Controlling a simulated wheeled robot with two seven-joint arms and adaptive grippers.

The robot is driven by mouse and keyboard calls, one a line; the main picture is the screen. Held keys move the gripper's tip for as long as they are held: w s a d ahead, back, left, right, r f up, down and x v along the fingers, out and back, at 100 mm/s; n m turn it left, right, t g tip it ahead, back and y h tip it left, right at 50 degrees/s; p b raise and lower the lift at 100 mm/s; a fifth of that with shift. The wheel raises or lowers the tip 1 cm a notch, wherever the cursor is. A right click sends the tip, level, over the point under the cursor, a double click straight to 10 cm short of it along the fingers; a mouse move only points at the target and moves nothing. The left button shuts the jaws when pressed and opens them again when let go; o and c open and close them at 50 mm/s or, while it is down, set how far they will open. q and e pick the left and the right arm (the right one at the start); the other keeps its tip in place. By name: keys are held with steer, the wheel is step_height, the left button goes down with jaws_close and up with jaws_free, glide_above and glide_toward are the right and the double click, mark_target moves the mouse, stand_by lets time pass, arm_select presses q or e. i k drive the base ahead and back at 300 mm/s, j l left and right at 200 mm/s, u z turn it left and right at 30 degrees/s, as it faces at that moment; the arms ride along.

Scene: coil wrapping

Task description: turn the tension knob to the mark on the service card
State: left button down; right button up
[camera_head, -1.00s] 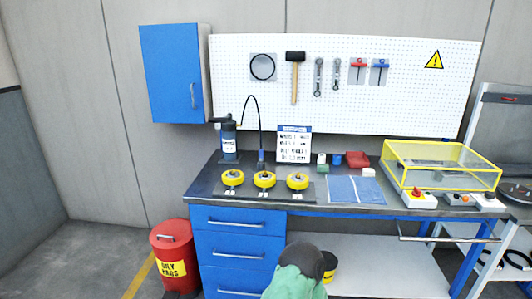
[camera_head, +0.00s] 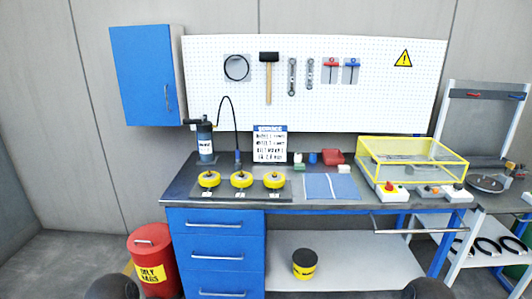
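The service card (camera_head: 270,145) stands upright at the back of the workbench, with a blue header and lines of black text too small to read. I cannot tell which part is the tension knob. A box with a red button (camera_head: 390,188) and a box with an orange part (camera_head: 430,190) sit at the bench's front right. A round grey device (camera_head: 487,183) is on the side bench at the right. Neither gripper shows; two dark rounded shapes at the bottom edge look like parts of my arms.
The workbench (camera_head: 315,205) carries several yellow round parts (camera_head: 242,180), a black pump bottle (camera_head: 205,142), a blue cloth (camera_head: 331,187) and a yellow-framed clear guard (camera_head: 412,158). A red rag bin (camera_head: 155,262) stands left. A black and yellow tub (camera_head: 304,264) sits on the lower shelf.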

mark_target(457, 186)
steer(key=i+l, duration=0.2)
steer(key=l, duration=0.2)
steer(key=i+l, duration=0.25)
steer(key=l, duration=0.2)
steer(key=i+l+z, duration=0.1)
steer(key=l, duration=0.3)
steer(key=i+l, duration=0.35)
